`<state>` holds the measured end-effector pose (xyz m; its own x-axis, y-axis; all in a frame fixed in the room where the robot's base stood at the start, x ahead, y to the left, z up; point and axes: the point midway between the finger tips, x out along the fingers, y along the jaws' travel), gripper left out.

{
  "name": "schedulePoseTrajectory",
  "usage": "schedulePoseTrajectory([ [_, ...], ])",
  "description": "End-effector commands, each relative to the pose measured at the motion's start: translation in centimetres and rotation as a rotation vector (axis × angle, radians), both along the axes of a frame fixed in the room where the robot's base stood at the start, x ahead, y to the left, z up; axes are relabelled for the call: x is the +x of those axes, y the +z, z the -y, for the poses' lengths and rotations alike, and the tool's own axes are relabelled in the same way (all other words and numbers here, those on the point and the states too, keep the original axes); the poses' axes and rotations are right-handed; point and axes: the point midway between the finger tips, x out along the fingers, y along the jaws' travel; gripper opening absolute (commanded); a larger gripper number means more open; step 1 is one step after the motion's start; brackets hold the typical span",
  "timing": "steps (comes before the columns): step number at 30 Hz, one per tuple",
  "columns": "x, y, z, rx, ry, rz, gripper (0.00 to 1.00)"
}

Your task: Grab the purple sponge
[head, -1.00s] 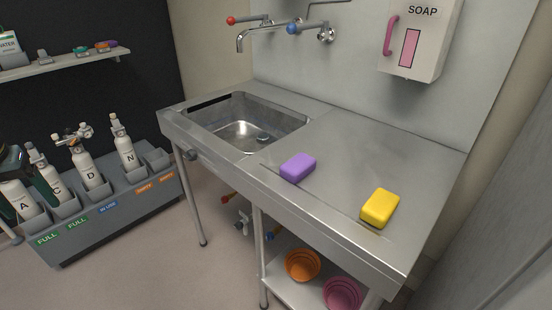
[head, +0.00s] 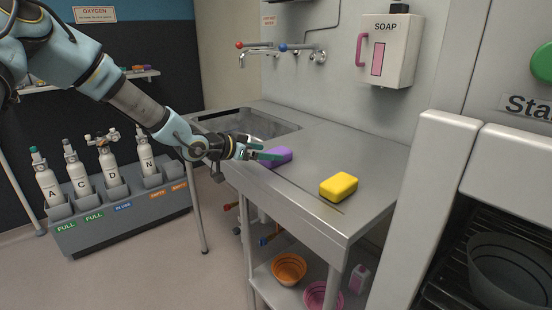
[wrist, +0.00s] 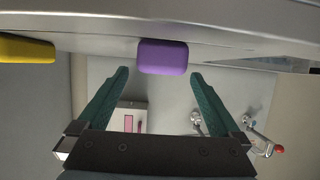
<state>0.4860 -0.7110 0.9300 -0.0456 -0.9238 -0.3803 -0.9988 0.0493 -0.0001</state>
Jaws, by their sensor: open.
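The purple sponge (head: 281,155) lies on the steel counter near its front edge, right of the sink. In the head view my gripper (head: 272,155) reaches in from the left, and its green fingers partly cover the sponge. In the wrist view the purple sponge (wrist: 163,57) sits just past the two fingertips, centred in the gap between them. My gripper (wrist: 160,75) is open with nothing between its fingers. I cannot tell whether a finger touches the sponge.
A yellow sponge (head: 339,186) lies on the counter (head: 340,150) to the right. The sink (head: 235,122) is to the left, with taps (head: 262,47) and a soap dispenser (head: 388,50) on the wall. Bowls (head: 289,269) stand on the shelf below. A grey cabinet (head: 440,200) stands at right.

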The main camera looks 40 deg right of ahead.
Motion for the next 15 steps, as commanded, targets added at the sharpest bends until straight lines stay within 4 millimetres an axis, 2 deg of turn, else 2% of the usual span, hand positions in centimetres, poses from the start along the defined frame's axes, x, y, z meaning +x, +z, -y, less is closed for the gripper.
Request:
schedulePoseTrajectory([
  [7, -0.2, -0.6, 1.8, 0.002, 0.000, -0.002, 1.00],
  [15, -0.3, -2.1, 5.2, 0.002, 0.000, -0.001, 1.00],
])
